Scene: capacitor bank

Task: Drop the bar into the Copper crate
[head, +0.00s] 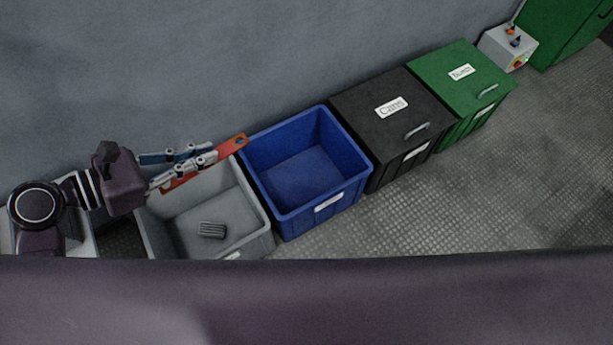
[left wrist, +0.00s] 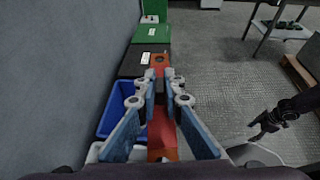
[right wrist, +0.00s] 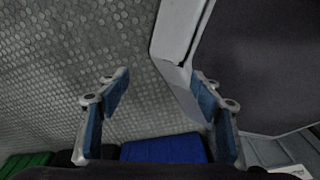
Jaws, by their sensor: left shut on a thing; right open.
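The bar is a flat orange-red strip (head: 234,147) with a hole near its end. My left gripper (head: 207,155) is shut on it and holds it over the back edge of the open grey crate (head: 262,211). In the left wrist view the bar (left wrist: 161,132) runs between the fingers of my left gripper (left wrist: 160,75). An open, empty blue crate (head: 361,180) stands to the right of the grey one. Their front labels are too small to read, so I cannot tell which is the Copper crate. My right gripper (right wrist: 160,84) is open and empty in the right wrist view.
A ribbed grey piece (head: 212,230) lies in the grey crate. A lidded black bin (head: 376,120) marked Cans and a lidded green bin (head: 444,75) stand farther right along the wall. A grey control box (head: 500,48) is beyond. The floor in front is clear.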

